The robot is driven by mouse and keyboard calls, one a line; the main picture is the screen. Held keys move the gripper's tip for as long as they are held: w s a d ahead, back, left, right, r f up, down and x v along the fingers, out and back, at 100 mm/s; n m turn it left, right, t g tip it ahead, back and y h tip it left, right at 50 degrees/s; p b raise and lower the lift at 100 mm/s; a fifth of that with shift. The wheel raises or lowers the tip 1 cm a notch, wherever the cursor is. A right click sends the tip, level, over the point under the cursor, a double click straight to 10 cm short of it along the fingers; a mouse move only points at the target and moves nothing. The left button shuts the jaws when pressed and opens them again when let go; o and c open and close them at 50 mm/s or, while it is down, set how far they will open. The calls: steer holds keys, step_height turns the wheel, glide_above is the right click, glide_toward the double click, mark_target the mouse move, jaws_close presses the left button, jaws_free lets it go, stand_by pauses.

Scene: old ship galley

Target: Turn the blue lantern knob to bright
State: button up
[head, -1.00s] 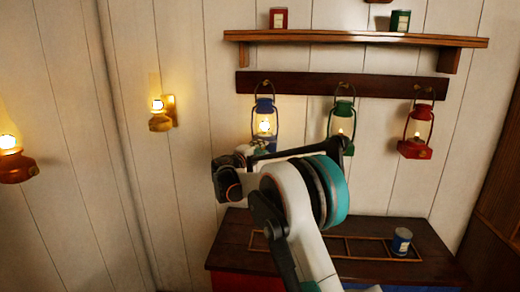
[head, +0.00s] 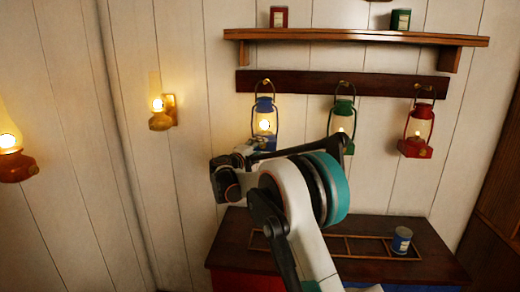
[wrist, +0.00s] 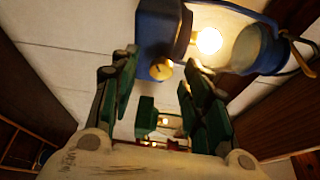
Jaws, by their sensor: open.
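The blue lantern (head: 264,110) hangs lit from the left hook of the wall rail. Its lower part is partly hidden by my arm in the head view. In the wrist view its blue base (wrist: 157,28) is at the top, with a glowing bulb beside it. A small round yellow knob (wrist: 161,69) sticks out from the base. My gripper (wrist: 160,72) is open, with dark green fingers on both sides of the knob in the picture. I cannot tell whether a finger touches the knob. The fingers are not clear in the head view.
A green lantern (head: 342,118) and a red lantern (head: 416,130) hang to the right on the same rail (head: 350,86). A shelf (head: 355,38) with cans is above. A dark counter (head: 235,245) with a blue can (head: 401,241) stands below. Wall lamps glow at left.

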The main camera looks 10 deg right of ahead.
steer(key=v, duration=1.1)
